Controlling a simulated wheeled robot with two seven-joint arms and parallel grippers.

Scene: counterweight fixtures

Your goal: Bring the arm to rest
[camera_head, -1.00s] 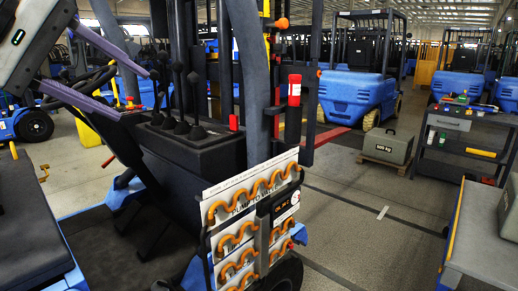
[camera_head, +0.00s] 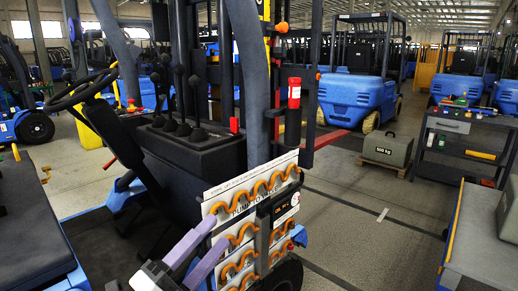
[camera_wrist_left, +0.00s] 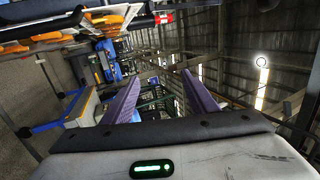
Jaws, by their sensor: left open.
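My left gripper (camera_head: 219,230) is low in the head view, in front of the white panel (camera_head: 232,200) with orange wavy tubes on the forklift. Its two purple fingers point up and to the right. They are apart with nothing between them. In the left wrist view the same gripper (camera_wrist_left: 160,78) shows both fingers spread, with only distant background in the gap. I cannot tell whether the fingers touch the panel. My right gripper is not in view.
The near forklift has black levers (camera_head: 178,100), a steering wheel (camera_head: 80,88) and a red cylinder (camera_head: 294,92) on its post. A grey weight (camera_head: 388,148) sits on a pallet behind. A dark cart (camera_head: 462,145) stands at right. Floor between is clear.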

